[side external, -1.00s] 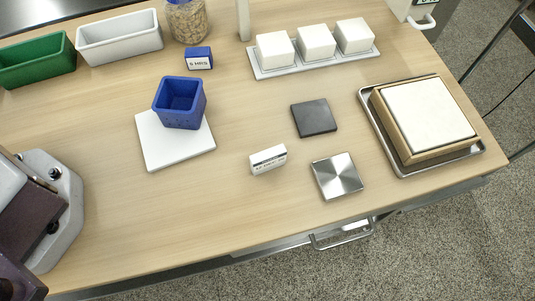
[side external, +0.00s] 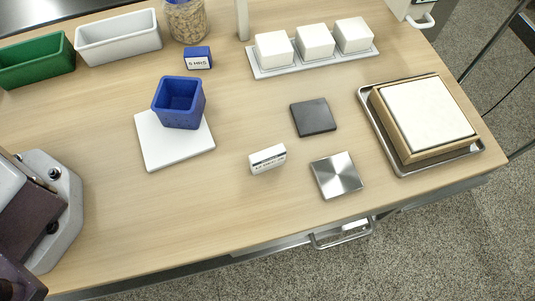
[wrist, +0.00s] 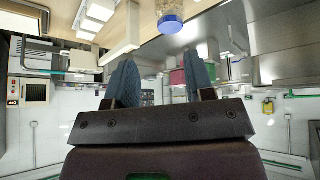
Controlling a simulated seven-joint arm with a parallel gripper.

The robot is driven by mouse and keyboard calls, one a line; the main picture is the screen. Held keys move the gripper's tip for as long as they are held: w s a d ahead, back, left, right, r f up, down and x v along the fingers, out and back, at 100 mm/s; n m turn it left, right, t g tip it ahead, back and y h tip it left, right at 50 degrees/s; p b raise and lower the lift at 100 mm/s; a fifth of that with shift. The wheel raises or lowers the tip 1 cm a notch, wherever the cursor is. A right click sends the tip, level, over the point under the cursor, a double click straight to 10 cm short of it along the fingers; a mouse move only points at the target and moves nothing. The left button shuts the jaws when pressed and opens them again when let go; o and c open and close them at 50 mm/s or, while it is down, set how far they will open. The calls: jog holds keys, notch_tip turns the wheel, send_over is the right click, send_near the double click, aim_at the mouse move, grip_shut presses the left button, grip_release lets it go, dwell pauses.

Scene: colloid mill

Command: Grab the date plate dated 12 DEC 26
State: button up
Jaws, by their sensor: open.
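A small white block with dark print on its front face (side external: 268,159) stands at the middle front of the table in the side view; its print is too small to read surely. A blue block with a white printed label (side external: 198,59) stands farther back; its text is also unclear. I cannot tell from the print which one bears 12 DEC 26. My gripper (wrist: 161,85) shows in the wrist view, its two blue-grey fingers apart with nothing between them. The wrist camera looks across the room, and neither block is clearly in that view.
A blue cup (side external: 180,103) stands on a white plate (side external: 162,152). A dark square (side external: 313,117) and a steel square (side external: 337,175) lie near the white block. A tray with a framed white slab (side external: 428,114) is at right. White cubes (side external: 315,42) and bins (side external: 118,37) stand behind.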

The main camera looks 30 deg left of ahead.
jog(key=w+d+f+n+h, duration=0.1)
jog(key=w+d+f+h, duration=0.2)
jog(key=w+d+f, duration=0.35)
jog(key=n+t+h, duration=0.3)
jog(key=n+h, duration=0.7)
jog(key=n, duration=0.6)
send_over(250, 160)
jog(key=f+v, duration=0.1)
jog(key=v, duration=0.3)
notch_tip(250, 160, down, 13)
jog(key=s+n+t+y, duration=0.15)
jog(key=n+t, duration=0.35)
jog(key=n, duration=0.5)
notch_tip(250, 160, down, 7)
jog(key=shift+d+r, duration=0.15)
jog(key=shift+x, duration=3.8)
jog(key=shift+w, duration=0.1)
